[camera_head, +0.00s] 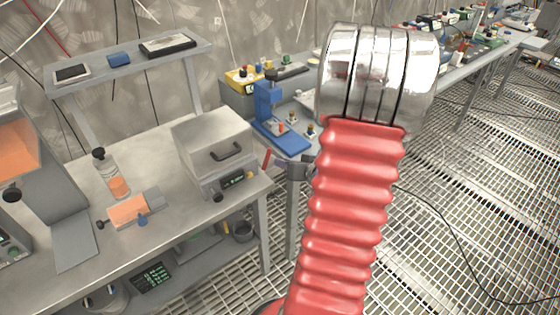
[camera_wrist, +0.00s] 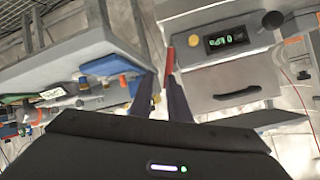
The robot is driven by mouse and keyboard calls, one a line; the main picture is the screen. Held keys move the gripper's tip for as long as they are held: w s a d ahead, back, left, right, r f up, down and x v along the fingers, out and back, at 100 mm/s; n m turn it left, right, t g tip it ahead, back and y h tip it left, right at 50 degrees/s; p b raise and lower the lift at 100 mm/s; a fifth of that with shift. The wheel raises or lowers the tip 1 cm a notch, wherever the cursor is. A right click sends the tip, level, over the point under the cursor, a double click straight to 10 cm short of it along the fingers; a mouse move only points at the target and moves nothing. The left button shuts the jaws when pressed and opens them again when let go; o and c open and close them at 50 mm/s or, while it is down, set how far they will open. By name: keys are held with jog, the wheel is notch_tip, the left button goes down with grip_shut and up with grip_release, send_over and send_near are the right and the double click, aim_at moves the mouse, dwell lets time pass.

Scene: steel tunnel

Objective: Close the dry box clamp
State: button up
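The dry box (camera_head: 213,148) is a grey metal box with a dark handle, a green display and a small dark knob, at the right end of the near bench. Its lid looks shut. A red lever (camera_head: 267,158), apparently the clamp, stands at its right side. In the wrist view the box (camera_wrist: 236,82) is at the right, and the red lever (camera_wrist: 170,61) is at its edge. My gripper (camera_wrist: 161,74) has two dark fingers with a gap between them. The right fingertip is close to the lever; contact cannot be told.
The near bench (camera_head: 75,185) also carries a bottle (camera_head: 115,180) and an orange-topped block (camera_head: 130,210). A blue stand (camera_head: 268,105) is on the neighbouring bench, right of the box. Grating floor (camera_head: 460,200) lies open to the right.

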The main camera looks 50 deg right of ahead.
jog(key=s+d+f, duration=0.1)
jog(key=f, duration=0.1)
jog(key=s+d+f+m, duration=0.1)
jog(key=f, duration=0.1)
jog(key=s+f+m, duration=0.1)
jog(key=s+f, duration=0.1)
jog(key=shift+d, duration=0.4)
grip_shut()
jog(key=s+d+f+m+t, duration=0.2)
jog(key=s+f+m+t, duration=0.15)
jog(key=m, duration=0.65)
jog(key=r+m, duration=0.1)
jog(key=r+m+t, duration=0.1)
jog(key=r+m, duration=0.1)
jog(key=r+m+t, duration=0.1)
jog(key=r, duration=0.1)
jog(key=shift+w+a+r+m+t, duration=0.1)
jog(key=shift+w+a+m+t, duration=0.15)
jog(key=shift+w+m, duration=0.1)
